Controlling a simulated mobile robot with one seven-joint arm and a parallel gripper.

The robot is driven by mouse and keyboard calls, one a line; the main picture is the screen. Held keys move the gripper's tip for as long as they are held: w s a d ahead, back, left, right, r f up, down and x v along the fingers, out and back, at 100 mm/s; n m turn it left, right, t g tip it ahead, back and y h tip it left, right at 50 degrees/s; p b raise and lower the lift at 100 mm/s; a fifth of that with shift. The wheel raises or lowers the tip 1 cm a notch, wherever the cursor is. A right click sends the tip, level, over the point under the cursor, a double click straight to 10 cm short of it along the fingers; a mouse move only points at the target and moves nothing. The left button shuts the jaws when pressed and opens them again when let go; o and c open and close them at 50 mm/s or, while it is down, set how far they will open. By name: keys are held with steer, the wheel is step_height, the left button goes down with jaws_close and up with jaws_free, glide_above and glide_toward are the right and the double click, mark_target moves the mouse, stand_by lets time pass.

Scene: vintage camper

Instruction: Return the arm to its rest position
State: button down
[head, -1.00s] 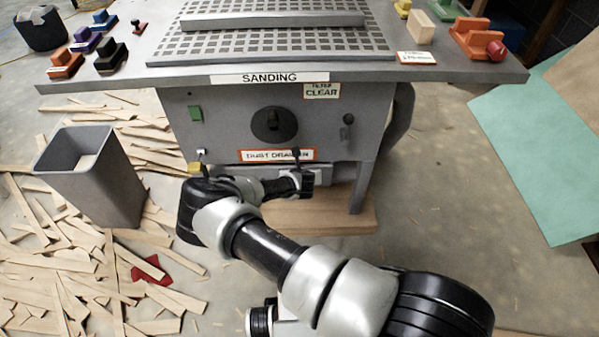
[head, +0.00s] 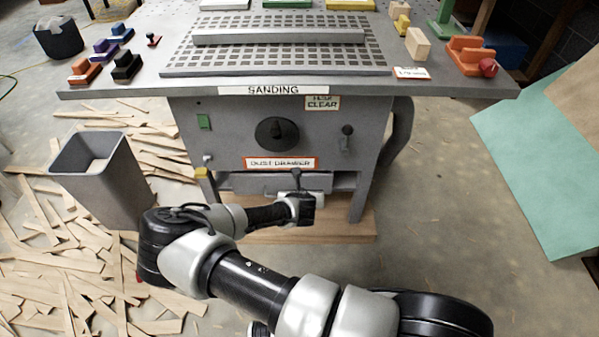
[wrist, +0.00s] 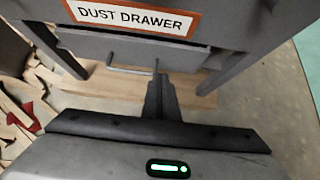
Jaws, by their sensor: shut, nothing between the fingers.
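My arm reaches forward from the bottom right of the head view, bent at the elbow, toward the front of the grey sanding table. My gripper (head: 296,177) is in front of the dust drawer (head: 250,182), below the "DUST DRAWER" label (head: 281,163). In the wrist view my gripper (wrist: 160,82) has its fingers together with nothing between them. The drawer front (wrist: 180,55) and its bar handle (wrist: 130,71) show just beyond the fingertips. I cannot tell whether the fingertips touch anything.
A grey bin (head: 105,182) stands left of the table among scattered wood strips (head: 60,260). The tabletop (head: 150,85) above holds coloured blocks and sanding tools. A teal mat (head: 540,150) lies at right. Bare floor is free at right of my arm.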

steer(key=s+d+r+m+g, duration=0.1)
steer(key=s+d+r+m, duration=0.15)
steer(key=r+m, duration=0.6)
steer(key=s+d+r+m+g, duration=0.2)
steer(key=s+r+m, duration=0.1)
steer(key=r+m, duration=0.55)
steer(key=s+d+r+m+g, duration=0.1)
steer(key=s+d+r+m, duration=0.15)
steer(key=r+m, duration=0.6)
steer(key=s+d+r+m, duration=0.2)
steer(key=s+r+m, duration=0.3)
steer(key=s+r, duration=0.6)
steer(key=s+d+r+m, duration=0.2)
steer(key=s+r+m, duration=0.3)
steer(key=s+r, duration=0.6)
step_height(320, 180, up, 22)
steer(key=p, duration=2.2)
steer(key=shift+s+a+r, duration=0.15)
steer(key=shift+s+a, duration=0.05)
steer(key=shift+s, duration=0.05)
